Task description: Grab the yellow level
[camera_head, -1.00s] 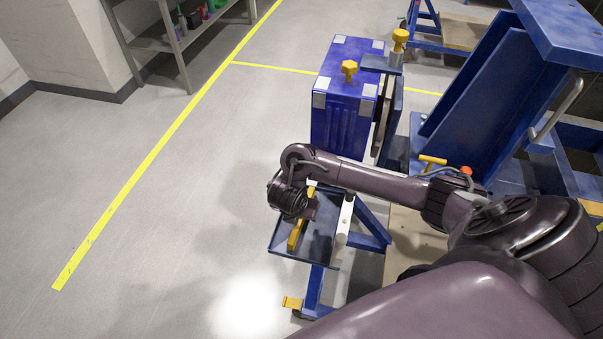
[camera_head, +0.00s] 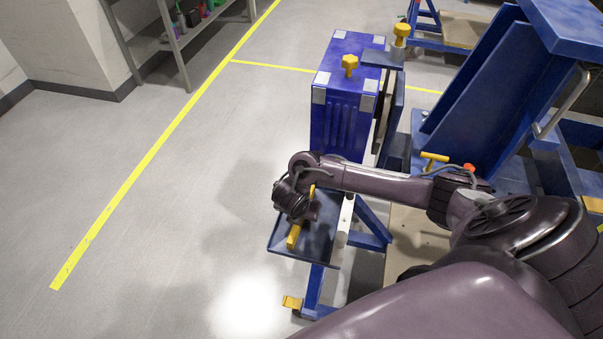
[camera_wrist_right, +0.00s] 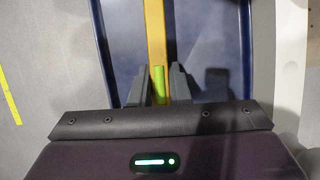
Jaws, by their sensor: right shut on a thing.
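The yellow level (camera_head: 294,236) lies along the blue tray (camera_head: 325,253) below my right wrist in the head view. In the right wrist view the yellow level (camera_wrist_right: 156,38) runs away from me over the blue tray (camera_wrist_right: 210,40), with a green vial window near my fingers. My right gripper (camera_wrist_right: 163,85) has one finger on each side of the level and is shut on it. In the head view the right gripper (camera_head: 312,212) is over the tray, and the wrist hides the middle of the level. My left gripper is in neither view.
A blue box (camera_head: 345,110) with yellow knobs (camera_head: 349,65) stands behind the tray. A large blue jig frame (camera_head: 480,90) stands to the right, close to my arm. A grey shelf (camera_head: 185,35) is at the back left. The floor on the left is clear.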

